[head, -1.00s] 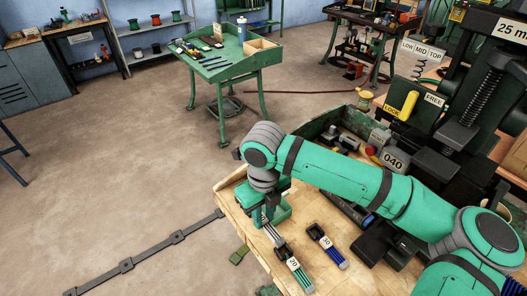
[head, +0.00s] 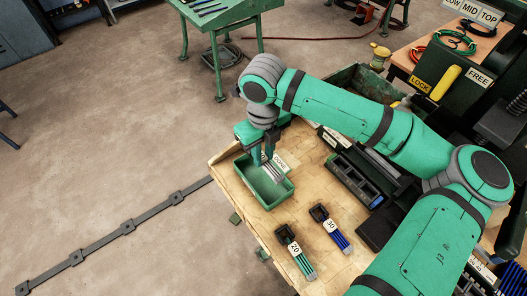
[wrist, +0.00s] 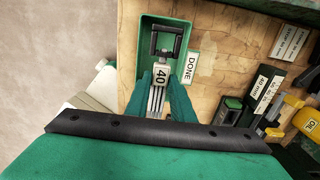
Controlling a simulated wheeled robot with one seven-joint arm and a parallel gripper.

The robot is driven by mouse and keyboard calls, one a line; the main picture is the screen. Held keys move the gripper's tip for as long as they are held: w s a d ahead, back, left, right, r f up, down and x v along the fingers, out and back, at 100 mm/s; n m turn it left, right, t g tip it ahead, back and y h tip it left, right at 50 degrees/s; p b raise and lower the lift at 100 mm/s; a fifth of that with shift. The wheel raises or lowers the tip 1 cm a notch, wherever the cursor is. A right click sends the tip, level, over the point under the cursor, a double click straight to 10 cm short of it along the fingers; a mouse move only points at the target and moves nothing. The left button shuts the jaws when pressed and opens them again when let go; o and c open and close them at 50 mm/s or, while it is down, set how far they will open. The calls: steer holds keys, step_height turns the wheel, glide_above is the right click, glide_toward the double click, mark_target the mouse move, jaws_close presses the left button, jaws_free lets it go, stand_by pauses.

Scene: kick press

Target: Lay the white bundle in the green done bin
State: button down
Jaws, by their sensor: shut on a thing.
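My gripper (head: 265,160) points down at the green done bin (head: 262,203) at the table's left corner. It is shut on the white bundle (head: 273,173), whose pale strands show just below the fingers, over the bin. In the wrist view the teal fingers (wrist: 164,90) pinch the bundle (wrist: 157,98) beside its "40" tag, and its dark clip end lies over the inside of the bin (wrist: 185,32). A "DONE" label (wrist: 189,68) is beside the bin. Whether the bundle touches the bin floor, I cannot tell.
A green bundle tagged 20 (head: 303,262) and a blue bundle tagged 30 (head: 337,236) lie on the wooden table (head: 290,215) in front of the bin. A dark tray (head: 365,175) and the press stand to the right. Floor is open to the left.

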steer(key=shift+f, duration=4.05)
steer(key=c, duration=1.5)
jaws_free()
steer(key=shift+o, duration=0.2)
steer(key=shift+s, duration=0.1)
steer(key=shift+r, duration=3.55)
steer(key=shift+f, duration=0.1)
